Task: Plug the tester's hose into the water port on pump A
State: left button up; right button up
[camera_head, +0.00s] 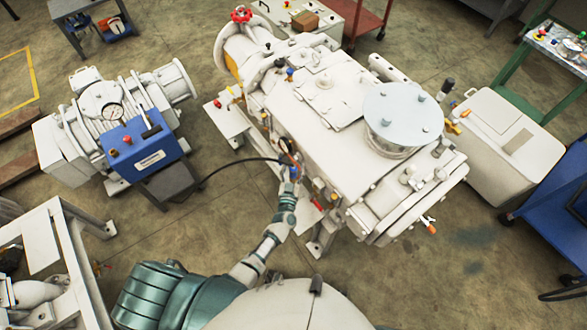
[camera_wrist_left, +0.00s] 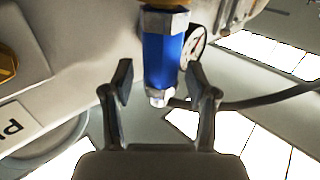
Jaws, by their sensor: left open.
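The large white pump (camera_head: 330,105) fills the middle of the head view. A black hose (camera_head: 235,162) arcs from a dark box below a blue panel with a gauge (camera_head: 140,145) to the pump's near left side. My left gripper (camera_head: 290,168) is beside that side, among small fittings. In the left wrist view, my left gripper (camera_wrist_left: 162,92) is open, with a blue fitting (camera_wrist_left: 162,50) with metal ends between its fingers, apart from them. The hose (camera_wrist_left: 265,100) passes behind the right finger towards the fitting's lower end; whether they join is unclear. My right gripper is not in view.
A round gauge (camera_wrist_left: 195,42) sits just behind the blue fitting. A brass part (camera_wrist_left: 7,62) is at the left. A white case (camera_head: 505,130) stands right of the pump. A white frame (camera_head: 60,255) stands at lower left. Floor is open between the machines.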

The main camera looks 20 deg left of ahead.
pick_arm(q)
jog(key=s+d, duration=0.1)
jog(key=s, duration=1.1)
jog(key=shift+d, duration=0.35)
jog(key=shift+f, duration=0.15)
